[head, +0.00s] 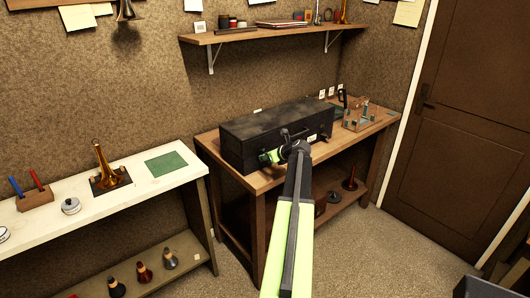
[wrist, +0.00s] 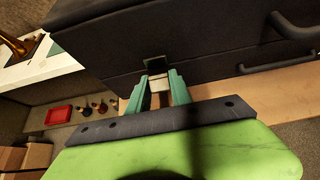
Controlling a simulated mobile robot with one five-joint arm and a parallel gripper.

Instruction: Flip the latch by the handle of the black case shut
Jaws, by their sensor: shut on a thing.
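The black case (head: 265,128) lies on the wooden bench with its lid down. My gripper (head: 268,157) is at the left part of its front face. In the wrist view, the green fingers of my gripper (wrist: 159,92) are closed around a small pale latch piece (wrist: 158,84). A dark latch plate (wrist: 156,65) shows just above the fingertips, on the case front. The latch's lower part is partly hidden between the fingers, and I cannot tell whether it is fastened. A dark handle (wrist: 292,28) stands out from the case to the right of the latch.
The wooden bench (head: 343,142) also holds a wooden rack (head: 368,118) to the right of the case. A shelf (head: 265,34) hangs above. A white table (head: 130,202) with a brass horn (head: 107,168) stands to the left. Carpet is open before the door.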

